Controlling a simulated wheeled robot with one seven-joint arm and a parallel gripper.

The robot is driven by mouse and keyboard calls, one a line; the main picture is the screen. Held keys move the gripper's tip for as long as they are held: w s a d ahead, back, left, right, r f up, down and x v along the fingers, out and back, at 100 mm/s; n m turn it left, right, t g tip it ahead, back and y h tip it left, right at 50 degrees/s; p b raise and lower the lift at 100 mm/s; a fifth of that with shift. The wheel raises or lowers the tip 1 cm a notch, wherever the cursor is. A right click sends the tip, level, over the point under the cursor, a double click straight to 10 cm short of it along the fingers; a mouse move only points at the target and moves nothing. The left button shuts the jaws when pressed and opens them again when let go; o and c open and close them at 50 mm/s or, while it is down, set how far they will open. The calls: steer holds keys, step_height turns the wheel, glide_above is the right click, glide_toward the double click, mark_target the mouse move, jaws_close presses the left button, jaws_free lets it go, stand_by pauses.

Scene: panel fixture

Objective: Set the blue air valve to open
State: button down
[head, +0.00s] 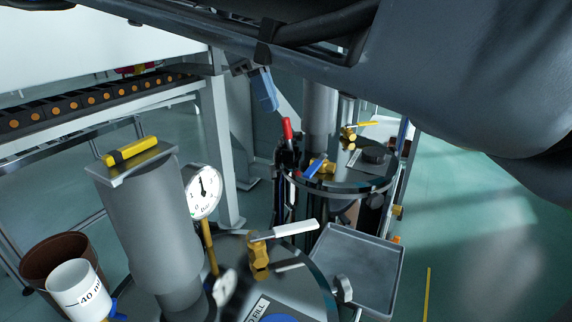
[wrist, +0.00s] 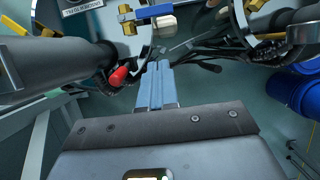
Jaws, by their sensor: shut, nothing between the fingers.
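The blue air valve's lever (head: 313,166) slants across a brass body on the far round tank lid in the head view. In the wrist view the blue lever (wrist: 155,12) lies near the top edge, beside brass fittings (wrist: 128,20). Whether it is open or closed I cannot tell. My gripper (head: 272,104) has light blue fingers, shut and empty, pointing down to the left of and above the far tank.
A red-ended handle (head: 287,128) stands near the far tank, close to my fingers. Yellow-levered (head: 366,124) and white-levered (head: 285,232) valves, a pressure gauge (head: 203,191) and a grey tray (head: 360,268) are nearby. Blue drums (wrist: 296,92) stand right in the wrist view.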

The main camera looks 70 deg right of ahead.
mark_target(316, 165)
steer(key=s+r+b+x, duration=0.1)
steer(key=s+x, duration=0.1)
steer(key=x, duration=1)
steer(key=shift+s+f, duration=0.15)
steer(key=shift+f, duration=0.15)
